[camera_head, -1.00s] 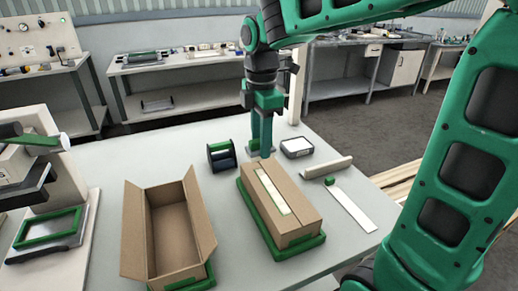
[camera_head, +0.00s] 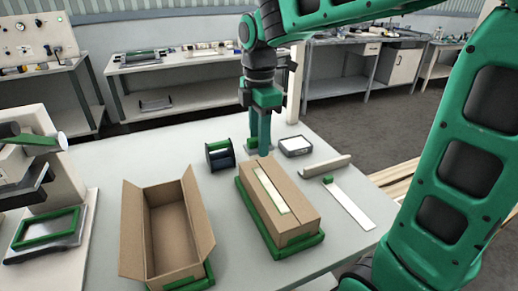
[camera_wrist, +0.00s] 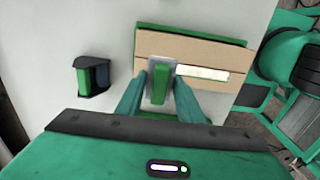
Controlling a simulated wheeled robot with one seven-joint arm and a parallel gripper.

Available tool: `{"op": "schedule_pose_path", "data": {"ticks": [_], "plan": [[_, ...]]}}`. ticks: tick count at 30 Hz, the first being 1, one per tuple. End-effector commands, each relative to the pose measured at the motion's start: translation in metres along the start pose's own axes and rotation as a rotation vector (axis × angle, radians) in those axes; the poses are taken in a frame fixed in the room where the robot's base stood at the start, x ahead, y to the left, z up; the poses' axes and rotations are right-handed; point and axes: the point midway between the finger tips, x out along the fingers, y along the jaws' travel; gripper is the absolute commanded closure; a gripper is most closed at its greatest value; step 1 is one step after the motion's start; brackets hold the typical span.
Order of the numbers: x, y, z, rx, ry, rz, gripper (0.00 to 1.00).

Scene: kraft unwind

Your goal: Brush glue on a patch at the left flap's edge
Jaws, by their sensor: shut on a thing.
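The closed cardboard box (camera_head: 290,220) sits on a green tray (camera_head: 309,243) in the head view. A pale strip (camera_head: 270,190) runs along its top seam; it also shows in the wrist view (camera_wrist: 202,74). My gripper (camera_head: 258,150) is pointed down beyond the box, near the table's far edge. In the wrist view my gripper (camera_wrist: 160,79) is shut on a green handle (camera_wrist: 160,88), which I take for the glue brush. A grey block (camera_wrist: 163,64) shows around its far end. Bristles and glue are hidden from both views.
An open box (camera_head: 160,235) stands left of the closed one. A dark roll holder (camera_head: 220,156), a white-topped box (camera_head: 296,146) and a white strip (camera_head: 349,206) lie on the table. A machine (camera_head: 30,170) stands at left.

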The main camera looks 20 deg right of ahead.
Motion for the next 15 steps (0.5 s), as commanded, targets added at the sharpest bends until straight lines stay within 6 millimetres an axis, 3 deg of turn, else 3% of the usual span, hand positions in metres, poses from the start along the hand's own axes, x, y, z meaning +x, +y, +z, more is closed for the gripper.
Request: {"op": "schedule_pose_path", "data": {"ticks": [15], "plan": [[0.042,0.0,0.0,0.0,0.0,-0.002,0.84]]}}
